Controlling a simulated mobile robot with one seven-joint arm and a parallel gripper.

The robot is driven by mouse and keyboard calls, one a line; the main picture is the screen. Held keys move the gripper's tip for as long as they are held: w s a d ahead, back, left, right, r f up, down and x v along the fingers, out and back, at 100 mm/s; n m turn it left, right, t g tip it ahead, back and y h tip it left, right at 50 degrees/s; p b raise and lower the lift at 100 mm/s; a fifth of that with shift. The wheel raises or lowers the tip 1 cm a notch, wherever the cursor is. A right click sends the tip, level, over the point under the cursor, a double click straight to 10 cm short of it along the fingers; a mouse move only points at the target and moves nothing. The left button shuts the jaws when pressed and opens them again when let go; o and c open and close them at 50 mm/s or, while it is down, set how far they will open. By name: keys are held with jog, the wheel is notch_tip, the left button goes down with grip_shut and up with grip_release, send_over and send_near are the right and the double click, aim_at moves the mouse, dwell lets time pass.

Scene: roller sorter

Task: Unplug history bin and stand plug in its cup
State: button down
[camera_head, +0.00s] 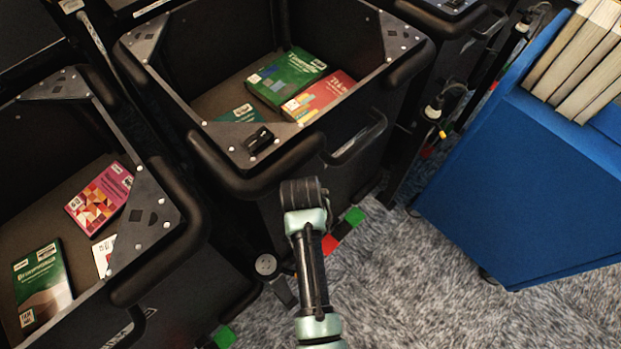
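Two black book bins show, a middle bin (160,75) and a left bin (150,270); I cannot read which is the history bin. A whitish plug-like connector (433,112) on a dark cable sits on a dark post right of the middle bin. A small grey round piece (265,265) sits low between the bins; I cannot tell whether it is a plug or a cup. No cup can be made out clearly. My black and mint arm rises from the bottom edge to a dark joint in front of the middle bin. My gripper is not visible.
Green and red books (290,78) lie in the middle bin, several books (100,198) in the left. A black latch-like piece (259,140) is on the middle bin's front corner. A blue cart (530,190) with books stands right. Grey carpet (385,270) is open at lower middle.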

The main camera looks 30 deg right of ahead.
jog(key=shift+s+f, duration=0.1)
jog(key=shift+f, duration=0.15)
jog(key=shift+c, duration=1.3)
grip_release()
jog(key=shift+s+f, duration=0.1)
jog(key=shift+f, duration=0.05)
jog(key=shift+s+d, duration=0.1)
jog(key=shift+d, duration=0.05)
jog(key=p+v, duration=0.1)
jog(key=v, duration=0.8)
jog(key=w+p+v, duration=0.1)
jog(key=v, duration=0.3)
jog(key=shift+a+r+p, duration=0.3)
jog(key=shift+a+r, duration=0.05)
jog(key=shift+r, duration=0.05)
